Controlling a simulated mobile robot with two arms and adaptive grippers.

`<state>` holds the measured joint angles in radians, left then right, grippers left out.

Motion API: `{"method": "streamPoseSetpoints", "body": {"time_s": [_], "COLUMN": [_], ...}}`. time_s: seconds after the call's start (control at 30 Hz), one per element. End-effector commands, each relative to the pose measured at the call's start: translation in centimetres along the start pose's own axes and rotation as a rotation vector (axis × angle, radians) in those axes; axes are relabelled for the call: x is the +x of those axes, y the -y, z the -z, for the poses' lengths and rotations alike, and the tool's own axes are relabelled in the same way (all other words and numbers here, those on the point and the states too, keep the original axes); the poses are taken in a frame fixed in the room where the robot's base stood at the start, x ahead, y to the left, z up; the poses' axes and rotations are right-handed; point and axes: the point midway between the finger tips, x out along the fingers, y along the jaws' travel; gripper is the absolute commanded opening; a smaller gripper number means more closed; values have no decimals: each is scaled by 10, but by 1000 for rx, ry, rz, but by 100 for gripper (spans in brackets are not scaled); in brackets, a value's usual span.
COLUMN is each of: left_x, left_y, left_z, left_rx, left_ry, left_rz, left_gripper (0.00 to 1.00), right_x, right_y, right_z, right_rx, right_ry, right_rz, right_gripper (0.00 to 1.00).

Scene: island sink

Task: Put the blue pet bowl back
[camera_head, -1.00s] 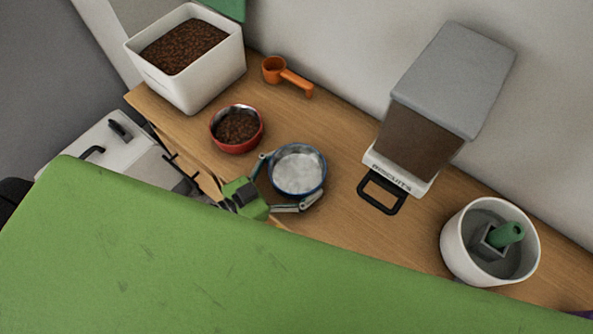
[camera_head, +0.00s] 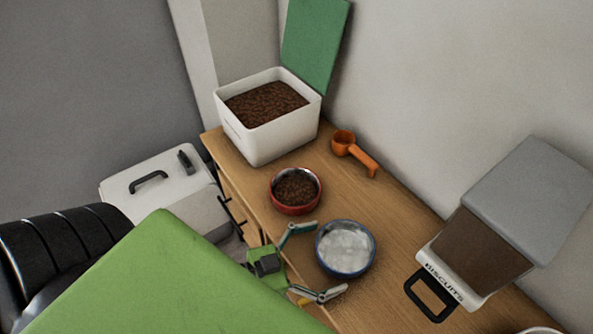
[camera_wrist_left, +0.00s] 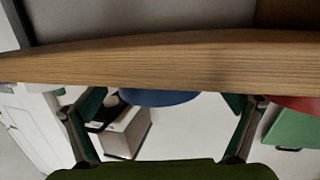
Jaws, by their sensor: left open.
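The blue pet bowl (camera_head: 345,270) stands upright on the wooden counter with pale, clear-looking contents, probably water. My left gripper (camera_head: 320,260) is open and empty at the bowl's left side, by the counter's front edge. Its two fingers point toward the bowl, with a small gap to the rim. In the left wrist view, part of the blue bowl (camera_wrist_left: 158,97) shows between the spread fingers (camera_wrist_left: 165,102), partly hidden by the wooden edge. My right gripper is not in view.
A red bowl of kibble (camera_head: 296,208) stands close behind the blue one. A white kibble bin (camera_head: 268,146), an orange scoop (camera_head: 362,158) and a biscuits container (camera_head: 455,285) stand around on the counter. A white box (camera_head: 155,190) is lower at left.

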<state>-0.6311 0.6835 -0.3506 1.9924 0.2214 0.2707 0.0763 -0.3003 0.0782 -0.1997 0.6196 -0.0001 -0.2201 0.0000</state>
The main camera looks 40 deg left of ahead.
Motion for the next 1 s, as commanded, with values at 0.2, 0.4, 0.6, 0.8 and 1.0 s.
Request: {"method": "streamPoseSetpoints", "body": {"time_s": [0.2, 0.4, 0.6, 0.8, 1.0], "left_x": [-42, -67, -76, -77, -77], "left_y": [-1, 0, 0, 0, 2], "left_z": [-1, 0, 1, 1, -2], "left_rx": [-1, -1, 0, 0, 2], "left_ry": [5, 2, -1, -2, 4], "left_rz": [-1, 0, 0, 0, 4], "left_gripper": [100, 100, 100, 100, 100], "right_x": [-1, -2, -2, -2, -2], "right_y": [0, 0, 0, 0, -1], "right_z": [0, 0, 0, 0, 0], "right_rx": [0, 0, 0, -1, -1], "right_ry": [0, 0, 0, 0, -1], "right_rz": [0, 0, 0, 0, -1], "right_gripper": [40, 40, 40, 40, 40]}}
